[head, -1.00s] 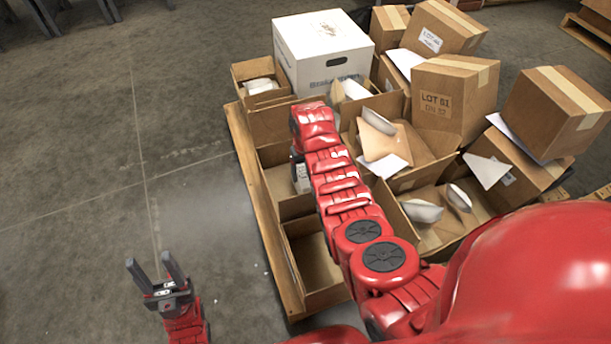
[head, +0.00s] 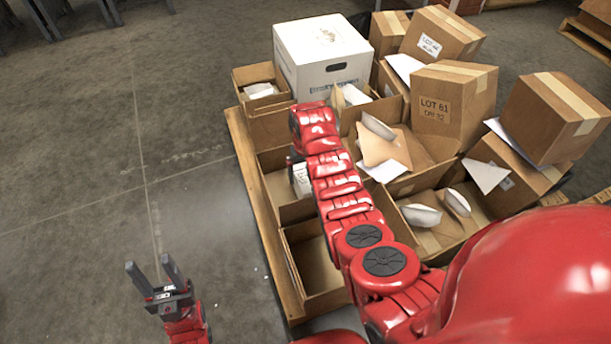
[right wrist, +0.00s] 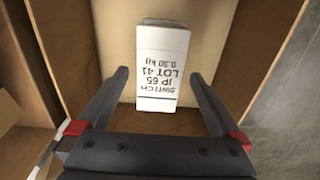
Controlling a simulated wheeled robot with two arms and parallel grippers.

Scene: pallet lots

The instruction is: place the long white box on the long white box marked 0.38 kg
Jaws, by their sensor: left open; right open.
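A long white box (right wrist: 163,65) with upside-down printing, "SWITCH", "LOT 41" and what looks like 0.30 kg, lies in an open cardboard compartment in the right wrist view. Part of it shows beside my right arm in the head view (head: 301,178). My right gripper (right wrist: 158,76) is open above it, with one finger to each side and nothing held. In the head view my arm hides most of this gripper. My left gripper (head: 157,273) is open and empty over the floor at lower left. I cannot make out a box marked 0.38 kg.
A pallet (head: 262,215) carries open cardboard bins and closed brown cartons (head: 453,100). A large white carton (head: 325,58) stands at the back. A small bin (head: 238,80) beside it holds white items, not clear. Tilted flaps and papers crowd the right. Floor at left is clear.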

